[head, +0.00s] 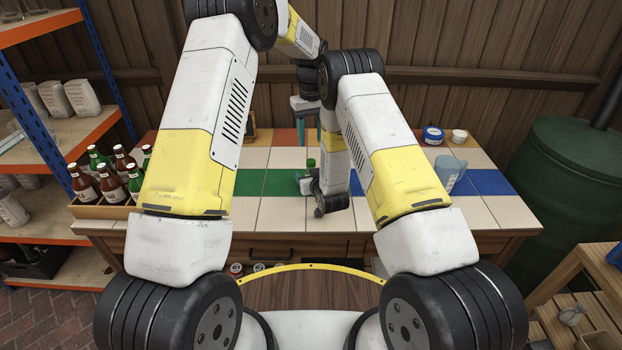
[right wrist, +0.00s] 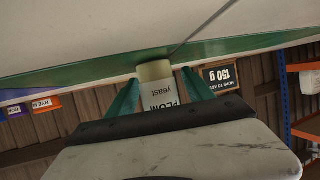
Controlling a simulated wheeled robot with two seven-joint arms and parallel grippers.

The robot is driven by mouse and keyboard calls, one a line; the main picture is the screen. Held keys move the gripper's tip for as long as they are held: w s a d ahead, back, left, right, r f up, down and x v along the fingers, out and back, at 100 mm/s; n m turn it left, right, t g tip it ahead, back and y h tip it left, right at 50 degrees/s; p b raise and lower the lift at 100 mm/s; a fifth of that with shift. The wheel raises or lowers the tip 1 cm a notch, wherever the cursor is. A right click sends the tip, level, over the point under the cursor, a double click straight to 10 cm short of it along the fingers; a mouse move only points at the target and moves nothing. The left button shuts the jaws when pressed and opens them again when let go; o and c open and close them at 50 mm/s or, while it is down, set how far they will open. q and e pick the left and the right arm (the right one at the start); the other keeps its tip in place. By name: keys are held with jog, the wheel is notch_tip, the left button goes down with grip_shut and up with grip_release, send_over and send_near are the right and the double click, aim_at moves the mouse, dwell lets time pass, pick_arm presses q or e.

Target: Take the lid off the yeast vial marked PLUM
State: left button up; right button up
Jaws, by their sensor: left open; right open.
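The yeast vial marked PLUM (right wrist: 157,92) shows upside down in the right wrist view, with a white label and a cream end toward the table. My right gripper (right wrist: 160,88) is open, its two teal fingers one on each side of the vial. The vial's other end is hidden behind the gripper body. In the head view my right gripper (head: 304,183) is low over the table, and a small green piece (head: 310,164) shows just above it; I cannot tell if that is the lid. My left gripper (head: 308,128) is open and points down, farther back, partly behind my right arm.
A crate of bottles (head: 100,208) stands at the table's left. A clear jug (head: 448,174), a blue-and-white tub (head: 433,135) and a small white jar (head: 459,136) stand at the right. The table's front right (head: 490,212) is clear.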

grip_shut()
dwell(1.3)
